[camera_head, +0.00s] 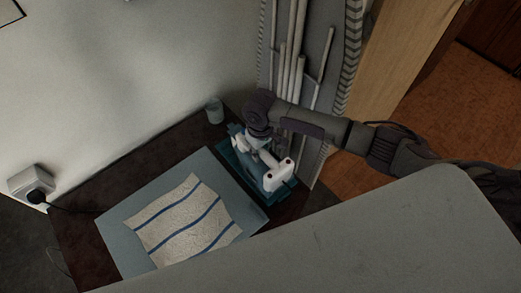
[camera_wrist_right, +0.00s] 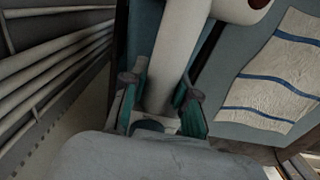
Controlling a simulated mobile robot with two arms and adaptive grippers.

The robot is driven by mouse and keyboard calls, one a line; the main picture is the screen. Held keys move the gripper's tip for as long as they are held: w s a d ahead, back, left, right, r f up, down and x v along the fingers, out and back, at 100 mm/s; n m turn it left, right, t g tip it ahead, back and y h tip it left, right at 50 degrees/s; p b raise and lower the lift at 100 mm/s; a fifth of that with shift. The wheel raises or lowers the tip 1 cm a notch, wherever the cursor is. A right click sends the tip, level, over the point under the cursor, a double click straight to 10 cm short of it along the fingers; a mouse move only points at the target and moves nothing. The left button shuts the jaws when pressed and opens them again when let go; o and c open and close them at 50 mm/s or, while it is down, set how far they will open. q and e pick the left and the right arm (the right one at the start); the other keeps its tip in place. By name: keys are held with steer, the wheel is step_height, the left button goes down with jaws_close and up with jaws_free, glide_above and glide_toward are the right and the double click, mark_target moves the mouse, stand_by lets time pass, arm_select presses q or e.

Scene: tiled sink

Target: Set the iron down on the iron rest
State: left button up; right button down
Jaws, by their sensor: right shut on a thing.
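The white iron (camera_head: 276,178) is at the right end of the dark table, over the teal iron rest (camera_head: 231,161). My right gripper (camera_head: 262,146) is shut on the iron from above. In the right wrist view its two fingers (camera_wrist_right: 161,102) stand on either side of the white handle (camera_wrist_right: 178,55). The iron and gripper cover most of the rest. I cannot tell whether the iron's base touches the rest or hangs just above it. My left gripper is not in view.
A blue-grey board (camera_head: 121,235) with a striped cloth (camera_head: 187,222) lies left of the rest. A small cup (camera_head: 215,111) stands at the back. A wall socket with a plug (camera_head: 35,194) is at far left. Pipes (camera_head: 291,65) rise behind the iron.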

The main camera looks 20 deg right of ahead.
steer(key=shift+w+f, duration=0.1)
stand_by(0.3)
steer(key=c, duration=0.9)
jaws_free()
steer(key=shift+o, duration=0.5)
steer(key=shift+s+f, duration=0.2)
step_height(320, 180, up, 12)
steer(key=shift+w+r, duration=0.15)
